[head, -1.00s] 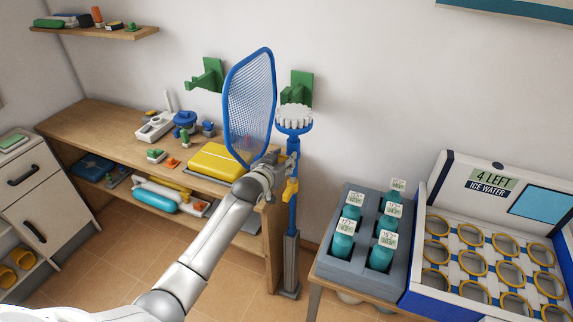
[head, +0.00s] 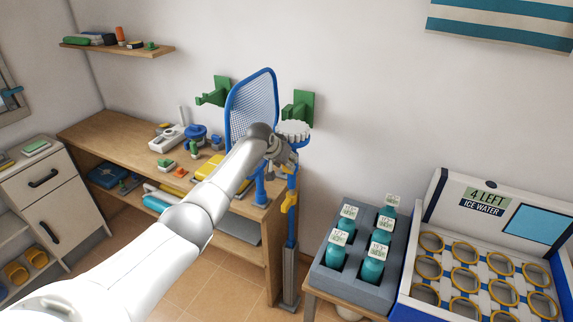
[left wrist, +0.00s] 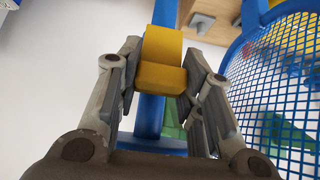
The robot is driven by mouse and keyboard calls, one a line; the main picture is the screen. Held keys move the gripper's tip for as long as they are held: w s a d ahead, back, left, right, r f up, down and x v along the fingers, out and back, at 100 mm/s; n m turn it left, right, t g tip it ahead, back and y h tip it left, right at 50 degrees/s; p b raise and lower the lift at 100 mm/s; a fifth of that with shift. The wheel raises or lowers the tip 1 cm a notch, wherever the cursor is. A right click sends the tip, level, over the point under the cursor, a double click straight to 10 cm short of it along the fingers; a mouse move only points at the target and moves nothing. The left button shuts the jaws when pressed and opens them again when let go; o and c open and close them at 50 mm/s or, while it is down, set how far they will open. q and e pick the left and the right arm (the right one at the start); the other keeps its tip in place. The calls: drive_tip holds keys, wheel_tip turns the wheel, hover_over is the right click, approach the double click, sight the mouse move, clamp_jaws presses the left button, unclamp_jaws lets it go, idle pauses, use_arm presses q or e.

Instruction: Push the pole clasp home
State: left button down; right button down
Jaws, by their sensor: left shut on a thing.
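A blue pole (head: 291,228) stands upright against the wall, with a white brush head (head: 293,130) on top and a grey foot below. A yellow clasp (head: 289,201) shows on the pole in the head view. My left gripper (head: 287,160) is at the pole, just below the brush head. In the left wrist view, its two fingers stand on either side of a yellow clasp block (left wrist: 162,62) in front of the blue pole, and it is shut on it. How far the clasp is pushed in cannot be told. My right gripper is not in view.
A blue net (head: 252,100) is close left of the pole, partly behind my arm. Green wall hooks (head: 303,108) are behind. A wooden bench (head: 120,147) is on the left. A grey bottle crate (head: 330,275) and a ring tray (head: 440,225) are at right.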

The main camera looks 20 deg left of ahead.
use_arm(q)
drive_tip(key=shift+w, duration=0.1)
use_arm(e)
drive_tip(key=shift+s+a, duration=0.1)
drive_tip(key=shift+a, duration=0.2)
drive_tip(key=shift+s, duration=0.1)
use_arm(q)
drive_tip(key=c, duration=1.1)
unclamp_jaws()
drive_tip(key=shift+o, duration=0.7)
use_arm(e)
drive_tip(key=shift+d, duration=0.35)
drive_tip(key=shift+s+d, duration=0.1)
use_arm(q)
drive_tip(key=shift+r, duration=0.15)
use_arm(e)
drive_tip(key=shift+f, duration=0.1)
